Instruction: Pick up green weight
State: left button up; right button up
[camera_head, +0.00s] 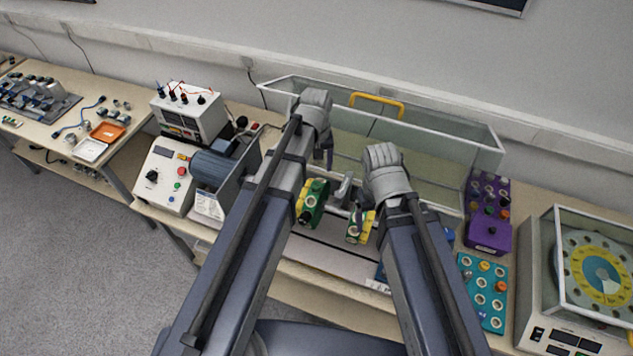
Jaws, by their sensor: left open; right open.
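A purple block (488,232) on the right of the bench holds several small round knobs or weights. One of them looks greenish, but it is too small to be sure. Two green-and-yellow parts stand in the middle of the bench: one is the left part (312,204), the other the right part (361,228). I cannot tell if either is the green weight. My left gripper (325,158) is open above and behind the left part. My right gripper (360,207) is open, close above the right part; contact cannot be told. My arms hide some of the bench.
A clear-walled case (450,180) with a yellow handle (376,101) stands behind my grippers. A teal board (484,291) with round pieces and a dial device (590,275) are at right. White control boxes (165,178) are at left. Floor is free at lower left.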

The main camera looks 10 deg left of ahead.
aim_at(316, 184)
pick_arm(q)
jog(key=shift+f+b, duration=3.65)
jog(key=shift+f, duration=0.25)
jog(key=shift+r, duration=0.1)
grip_shut()
